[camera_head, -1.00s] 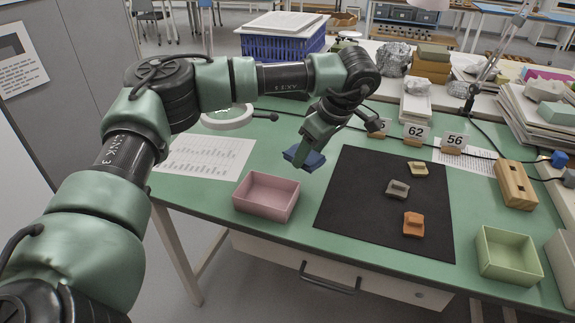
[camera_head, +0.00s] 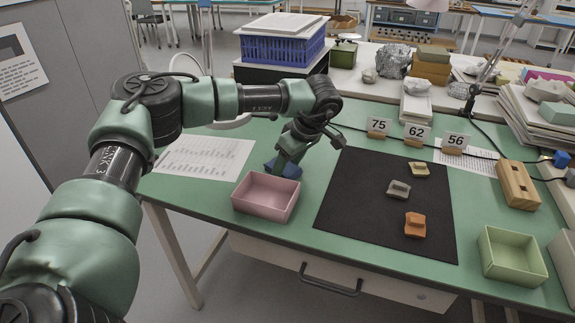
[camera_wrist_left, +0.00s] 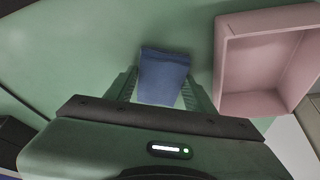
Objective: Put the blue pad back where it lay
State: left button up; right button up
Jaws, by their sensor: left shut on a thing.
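The blue pad (camera_head: 287,170) is in my left gripper (camera_head: 284,160), just behind the pink box in the head view. The gripper points down and is shut on the pad. In the left wrist view the pad (camera_wrist_left: 163,77) sits between the two fingers (camera_wrist_left: 165,90), with green table beyond it. I cannot tell whether the pad touches the table or hangs a little above it. My right gripper is in no view.
An open pink box (camera_head: 265,196) stands right in front of the pad. A black mat (camera_head: 345,215) with grey, yellowish and orange pieces lies to the right. A printed sheet (camera_head: 205,157) lies to the left. Number cards (camera_head: 417,133) stand behind the mat. A pale green box (camera_head: 510,256) stands at right.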

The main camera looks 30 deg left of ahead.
pick_arm(q)
jog(key=o, duration=1.2)
jog(key=shift+r, duration=0.15)
jog(key=p+v, duration=0.1)
jog(key=v, duration=1.1)
jog(key=shift+p, duration=0.3)
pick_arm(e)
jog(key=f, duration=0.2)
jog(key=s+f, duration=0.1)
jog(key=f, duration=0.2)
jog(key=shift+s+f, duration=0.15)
